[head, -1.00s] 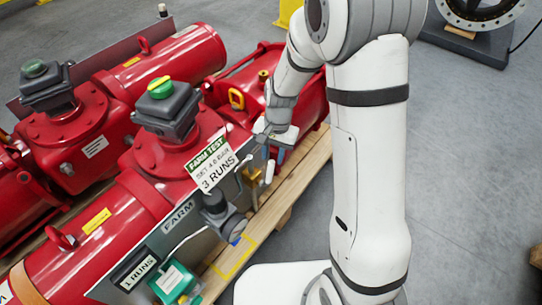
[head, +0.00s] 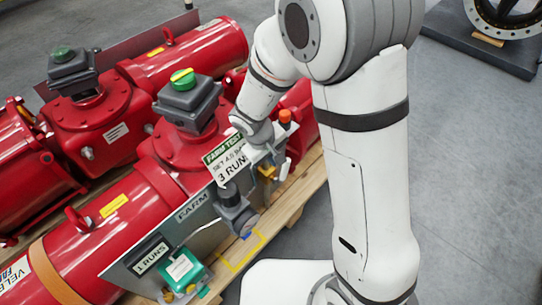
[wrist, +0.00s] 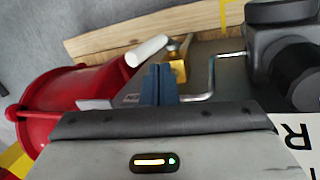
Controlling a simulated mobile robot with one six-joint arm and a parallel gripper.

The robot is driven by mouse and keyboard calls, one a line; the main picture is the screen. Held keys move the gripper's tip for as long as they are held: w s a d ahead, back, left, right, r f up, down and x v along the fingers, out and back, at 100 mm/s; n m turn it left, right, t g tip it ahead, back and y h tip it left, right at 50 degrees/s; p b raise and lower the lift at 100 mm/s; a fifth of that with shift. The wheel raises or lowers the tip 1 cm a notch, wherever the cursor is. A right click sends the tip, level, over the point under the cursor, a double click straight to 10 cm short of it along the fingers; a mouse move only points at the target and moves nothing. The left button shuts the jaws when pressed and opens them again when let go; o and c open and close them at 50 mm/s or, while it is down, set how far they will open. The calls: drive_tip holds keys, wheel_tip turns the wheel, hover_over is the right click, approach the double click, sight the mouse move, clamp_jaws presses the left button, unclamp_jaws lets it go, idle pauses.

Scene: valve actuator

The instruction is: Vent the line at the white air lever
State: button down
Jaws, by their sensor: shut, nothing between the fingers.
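The white air lever (wrist: 147,50) sticks out at a slant from a brass valve (wrist: 178,68) in the wrist view. In the head view the lever (head: 286,168) shows as a small white bar beside the brass fitting (head: 267,173) on the grey panel. My gripper (wrist: 159,84) has its blue fingers together and empty. In the wrist view the fingertips appear just below the lever and brass valve; I cannot tell whether they touch. In the head view my wrist hides the fingers and part of the panel.
A thin metal pipe (wrist: 211,75) and a dark round device (wrist: 285,55) lie right of the valve. Red actuators (head: 105,225) fill the left. A "FARM TEST" sign (head: 226,160) stands by my wrist.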

sight(282, 173)
drive_tip(key=b+x, duration=0.1)
drive_tip(key=x, duration=0.4)
drive_tip(key=shift+b, duration=0.3)
